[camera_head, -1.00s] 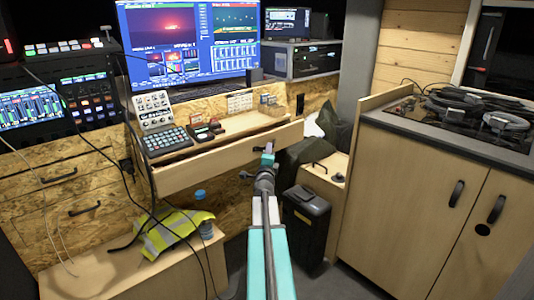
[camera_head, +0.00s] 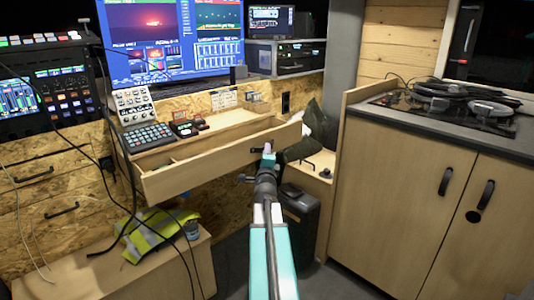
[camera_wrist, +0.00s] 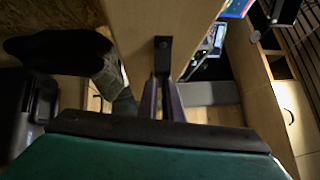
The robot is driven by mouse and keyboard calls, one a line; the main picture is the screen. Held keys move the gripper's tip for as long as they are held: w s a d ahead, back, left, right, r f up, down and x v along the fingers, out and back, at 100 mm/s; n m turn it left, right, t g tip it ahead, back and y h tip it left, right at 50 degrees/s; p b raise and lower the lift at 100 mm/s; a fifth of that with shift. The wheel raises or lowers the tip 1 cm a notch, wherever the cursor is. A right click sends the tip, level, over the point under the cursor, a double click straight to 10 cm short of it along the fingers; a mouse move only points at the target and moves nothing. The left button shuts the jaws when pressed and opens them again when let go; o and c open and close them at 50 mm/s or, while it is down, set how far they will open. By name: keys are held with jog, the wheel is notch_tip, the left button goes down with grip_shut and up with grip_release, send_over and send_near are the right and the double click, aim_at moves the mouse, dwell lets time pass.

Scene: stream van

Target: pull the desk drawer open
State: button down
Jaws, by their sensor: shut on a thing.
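The wooden desk drawer (camera_head: 215,164) stands out from under the desk, with a strip of its open inside showing behind the front panel. My gripper (camera_head: 268,158) is at the right part of the drawer front. In the wrist view the drawer front (camera_wrist: 150,22) fills the top middle, with a dark handle mount (camera_wrist: 163,43) on it. My gripper's two fingers (camera_wrist: 162,98) reach up to that handle and are shut on it. The fingers hide most of the handle, and its far end cannot be made out.
A keypad (camera_head: 147,137) and small devices sit on the desk above the drawer. A black bin (camera_head: 299,215) stands right of my arm, before a wooden cabinet (camera_head: 400,190). A yellow vest (camera_head: 155,232) lies on the low bench (camera_head: 75,275) at left. Cables hang at left.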

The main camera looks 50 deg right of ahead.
jog(key=shift+s+d+r, duration=0.1)
jog(key=shift+s+d, duration=0.05)
jog(key=c, duration=1.9)
grip_release()
jog(key=shift+a, duration=0.2)
jog(key=p+v, duration=0.2)
jog(key=v, duration=0.3)
jog(key=shift+s+a, duration=0.15)
jog(key=shift+a, duration=0.15)
jog(key=p, duration=0.2)
jog(key=shift+s+a+p, duration=0.25)
jog(key=shift+a+p, duration=0.05)
